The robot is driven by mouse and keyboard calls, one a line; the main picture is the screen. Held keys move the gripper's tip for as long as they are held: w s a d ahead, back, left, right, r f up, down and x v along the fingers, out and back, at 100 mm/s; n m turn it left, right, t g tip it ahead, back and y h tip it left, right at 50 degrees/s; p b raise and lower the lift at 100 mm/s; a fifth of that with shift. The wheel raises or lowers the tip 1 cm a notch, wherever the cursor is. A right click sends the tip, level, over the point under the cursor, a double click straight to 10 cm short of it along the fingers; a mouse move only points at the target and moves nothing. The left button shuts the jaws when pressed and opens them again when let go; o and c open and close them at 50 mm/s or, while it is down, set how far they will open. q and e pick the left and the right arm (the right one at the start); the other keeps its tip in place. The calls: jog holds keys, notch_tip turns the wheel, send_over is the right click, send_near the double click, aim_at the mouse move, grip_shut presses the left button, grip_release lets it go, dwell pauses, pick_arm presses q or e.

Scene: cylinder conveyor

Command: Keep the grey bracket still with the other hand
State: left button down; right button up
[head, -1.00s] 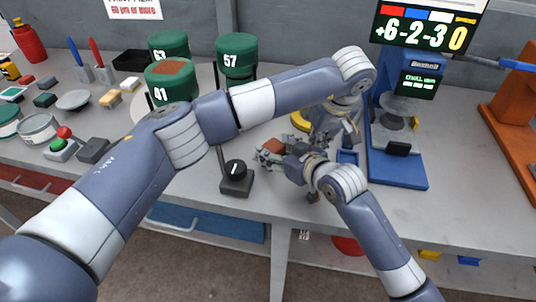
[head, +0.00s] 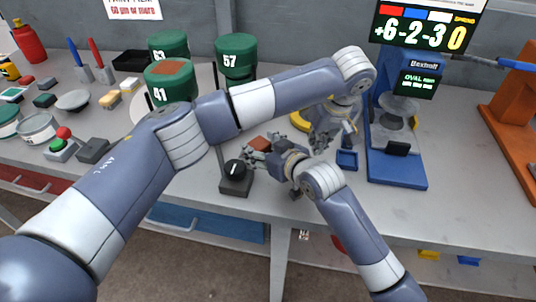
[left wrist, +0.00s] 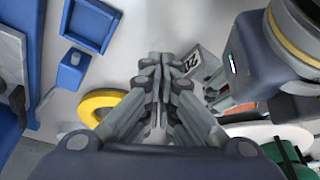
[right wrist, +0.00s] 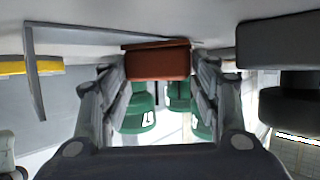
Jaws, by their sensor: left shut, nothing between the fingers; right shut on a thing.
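My right gripper (head: 258,152) is shut on a red-brown block (right wrist: 157,63), which sits between its fingers in the right wrist view. The block also shows in the head view (head: 260,143). A thin grey angled piece, seemingly the grey bracket (right wrist: 37,85), stands beside the right fingers in the right wrist view.
A black knob box (head: 236,178) stands close to the right gripper at the table's front. A yellow ring (left wrist: 105,103) and a small blue tray (left wrist: 88,24) lie near the left gripper. Green drums (head: 236,55) stand behind my left arm. A blue scale stand (head: 398,170) is at right.

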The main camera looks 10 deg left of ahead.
jog(key=shift+s+a+f, duration=0.1)
jog(key=shift+a+f, duration=0.2)
jog(key=shift+a, duration=0.05)
jog(key=shift+d, duration=0.1)
pick_arm(q)
jog(key=shift+a, duration=0.15)
pick_arm(e)
jog(key=shift+d, duration=2.3)
jog(key=shift+r, duration=0.15)
jog(key=shift+r, duration=0.65)
pick_arm(q)
jog(key=shift+f, duration=0.1)
pick_arm(e)
jog(key=shift+a+r, duration=0.1)
